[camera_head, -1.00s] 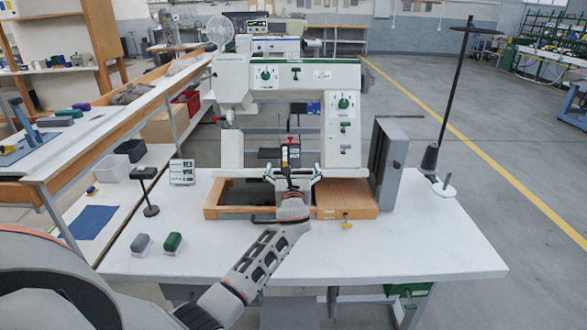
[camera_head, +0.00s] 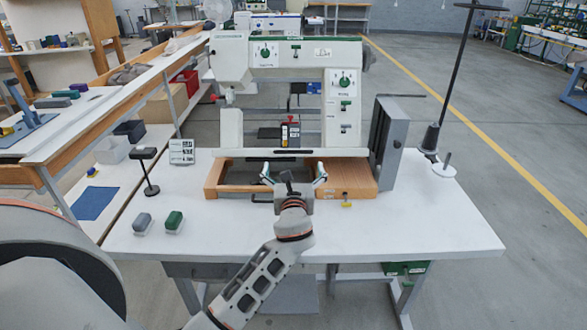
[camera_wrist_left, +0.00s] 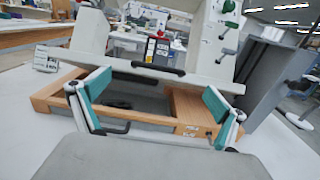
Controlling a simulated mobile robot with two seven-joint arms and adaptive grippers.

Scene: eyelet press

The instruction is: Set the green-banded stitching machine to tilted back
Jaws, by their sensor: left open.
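The green-banded stitching machine (camera_head: 300,57) is white, with a green stripe along the top of its arm and green dials. Its bed edge (camera_head: 250,153) sits above and behind the opening of the wooden base frame (camera_head: 352,178), leaving the dark opening exposed, so the machine looks tilted back. A dark bar on the bed edge also shows in the wrist view (camera_wrist_left: 158,68). My left gripper (camera_head: 293,172) is open and empty in front of the bed edge, over the frame's front. Its teal-padded fingers (camera_wrist_left: 155,95) stand wide apart. My right gripper is not in view.
A grey box panel (camera_head: 387,142) stands right of the machine, with a thread stand (camera_head: 432,135) beyond it. The tabletop's front right is clear.

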